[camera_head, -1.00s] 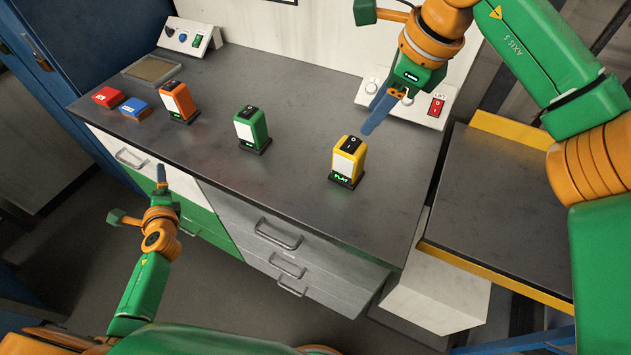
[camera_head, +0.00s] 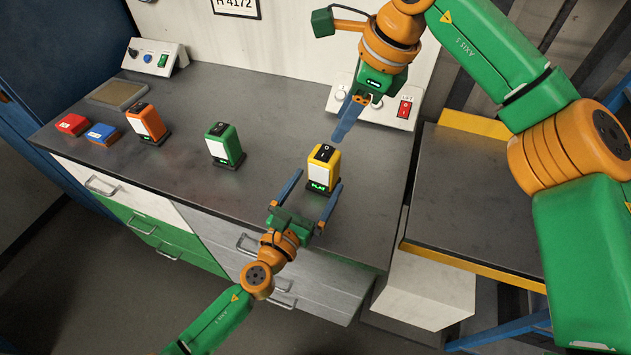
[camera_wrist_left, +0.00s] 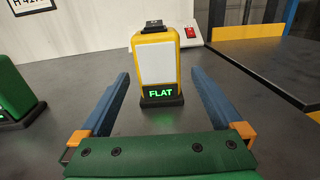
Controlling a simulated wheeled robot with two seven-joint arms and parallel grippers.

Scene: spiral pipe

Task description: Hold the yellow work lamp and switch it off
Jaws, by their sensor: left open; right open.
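The yellow work lamp (camera_head: 323,166) stands upright on the grey bench, with a white front panel, a black rocker switch (camera_head: 323,152) on top and a black base showing green "FLAT". It also shows in the left wrist view (camera_wrist_left: 157,62). My left gripper (camera_head: 318,178) is open in front of the lamp, its blue fingers pointing at it, one toward each side. In the left wrist view the lamp stands beyond and between the fingertips (camera_wrist_left: 160,80). My right gripper (camera_head: 345,125) is above and behind the lamp, its blue fingers pointing down, apart from the lamp.
A green lamp (camera_head: 224,146) and an orange lamp (camera_head: 146,123) stand to the left. Blue (camera_head: 102,134) and red (camera_head: 72,124) blocks lie at the far left. A control box (camera_head: 385,107) with a red switch stands behind the right gripper. The bench between the lamps is clear.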

